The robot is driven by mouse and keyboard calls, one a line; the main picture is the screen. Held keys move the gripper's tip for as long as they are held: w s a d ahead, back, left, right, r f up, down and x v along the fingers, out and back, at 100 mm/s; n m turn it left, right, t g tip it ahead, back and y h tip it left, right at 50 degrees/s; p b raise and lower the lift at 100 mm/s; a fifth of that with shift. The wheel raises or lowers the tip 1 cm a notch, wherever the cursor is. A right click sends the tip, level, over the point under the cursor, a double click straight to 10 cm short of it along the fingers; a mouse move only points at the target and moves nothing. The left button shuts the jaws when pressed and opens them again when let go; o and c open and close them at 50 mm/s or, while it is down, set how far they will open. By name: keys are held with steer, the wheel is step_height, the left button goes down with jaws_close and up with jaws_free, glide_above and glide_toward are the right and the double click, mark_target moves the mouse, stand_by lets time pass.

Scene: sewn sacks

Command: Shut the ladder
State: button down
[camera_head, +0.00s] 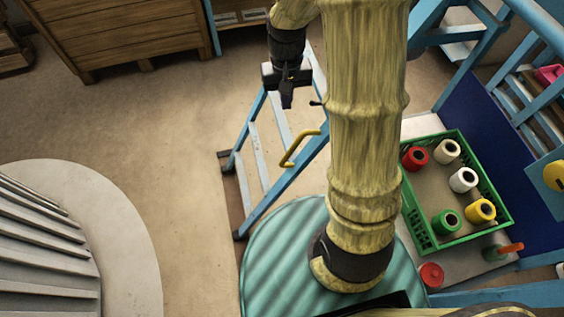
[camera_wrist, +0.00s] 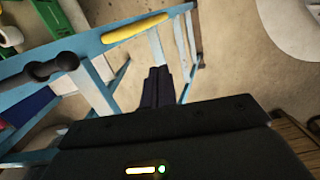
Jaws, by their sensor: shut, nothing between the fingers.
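The blue stepladder (camera_head: 284,182) stands on the floor beyond my arm, its legs spread apart. My arm hides its right part. A yellow handle (camera_head: 299,148) sits on its side rail. In the wrist view the blue rail (camera_wrist: 70,60) crosses the upper left, with the yellow handle (camera_wrist: 135,27) on it and a dark knob (camera_wrist: 45,68) at the left. My gripper (camera_head: 287,101) is shut and empty, above the ladder's upper end. In the wrist view the shut fingers (camera_wrist: 158,85) point toward the rail, below the yellow handle. I cannot tell whether they touch the ladder.
A green crate (camera_head: 418,232) with several thread spools stands at the right, beside a blue panel (camera_head: 530,190). A wooden cabinet (camera_head: 120,35) stands at the upper left. A round grey platform (camera_head: 125,230) lies at the lower left. The floor (camera_head: 185,165) left of the ladder is clear.

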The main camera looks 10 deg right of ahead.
steer(key=w+a+f+g+b, duration=0.1)
steer(key=w+f+b, duration=0.2)
steer(key=f+b, duration=0.3)
step_height(320, 180, down, 5)
steer(key=shift+w+r+g, duration=0.1)
steer(key=shift+w+g, duration=0.2)
steer(key=shift+a, duration=0.1)
steer(key=s+f+b, duration=0.2)
steer(key=s+f, duration=0.4)
steer(key=f, duration=0.4)
steer(key=shift+s+a+f, duration=0.15)
steer(key=shift+a+f, duration=0.1)
